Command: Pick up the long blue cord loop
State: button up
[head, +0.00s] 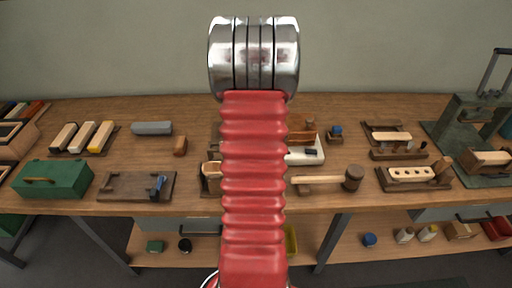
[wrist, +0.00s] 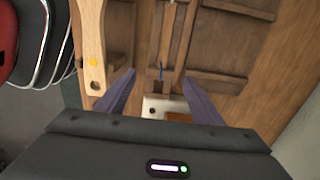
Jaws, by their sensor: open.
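My gripper (wrist: 160,76) is open in the wrist view, its two dark purple fingers spread with nothing held. In the head view my own arm fills the middle, and the fingers do not show. A small blue item (head: 158,186) lies on a wooden board (head: 118,186) at the left front; I cannot tell whether it is cord.
In the wrist view a pale wooden handle (wrist: 91,40) with a hole stands close to the left finger. In the head view, a green box (head: 54,180) sits at the left of the bench, and a mallet (head: 352,178) and several wooden blocks lie at the right.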

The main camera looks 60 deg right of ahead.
jog(key=shift+f, duration=1.15)
jog(key=shift+c, duration=0.6)
jog(key=c, duration=1)
jog(key=shift+r, duration=0.1)
notch_tip(320, 180, up, 10)
jog(key=shift+s+a, duration=0.1)
